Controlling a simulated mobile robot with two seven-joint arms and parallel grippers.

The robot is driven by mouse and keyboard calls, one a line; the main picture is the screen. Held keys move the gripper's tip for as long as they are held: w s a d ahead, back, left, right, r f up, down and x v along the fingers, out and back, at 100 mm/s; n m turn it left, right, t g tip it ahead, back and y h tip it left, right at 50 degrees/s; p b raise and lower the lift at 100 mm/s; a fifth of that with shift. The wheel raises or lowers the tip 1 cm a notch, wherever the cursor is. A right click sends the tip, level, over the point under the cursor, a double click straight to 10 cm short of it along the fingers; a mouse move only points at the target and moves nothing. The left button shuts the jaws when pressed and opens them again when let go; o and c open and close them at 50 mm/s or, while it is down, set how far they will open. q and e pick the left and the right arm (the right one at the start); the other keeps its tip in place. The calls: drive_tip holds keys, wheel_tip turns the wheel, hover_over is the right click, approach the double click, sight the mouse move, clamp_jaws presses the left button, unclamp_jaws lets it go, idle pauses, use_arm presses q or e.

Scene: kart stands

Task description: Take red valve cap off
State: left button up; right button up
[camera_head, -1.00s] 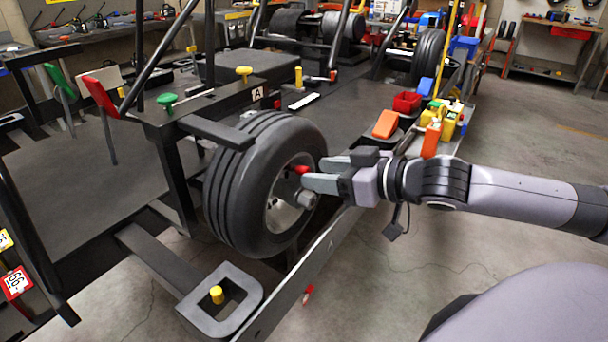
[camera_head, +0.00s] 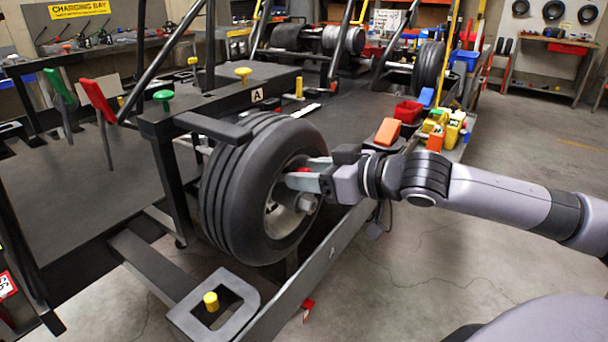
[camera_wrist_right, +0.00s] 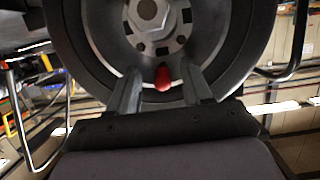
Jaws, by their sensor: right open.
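The red valve cap (camera_wrist_right: 162,78) sits on the wheel rim, below the large centre nut in the right wrist view. It also shows partly in the head view (camera_head: 305,170), with part of it hidden by the gripper. My right gripper (camera_wrist_right: 160,90) is open, with one finger on each side of the cap and a gap to each. In the head view my right gripper (camera_head: 308,179) reaches from the right to the face of the black tyre (camera_head: 240,190). My left gripper is not in view.
The wheel hangs on a black kart stand (camera_head: 185,190). A grey bracket with a yellow peg (camera_head: 211,301) stands out at its front. An orange block (camera_head: 387,131) and a red bin (camera_head: 408,111) lie on the stand behind my right arm. The floor at the right is clear.

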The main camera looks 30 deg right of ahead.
drive_tip(key=shift+w+a+f, duration=0.15)
drive_tip(key=shift+w+a, duration=0.15)
drive_tip(key=shift+w, duration=0.2)
clamp_jaws()
idle(0.8)
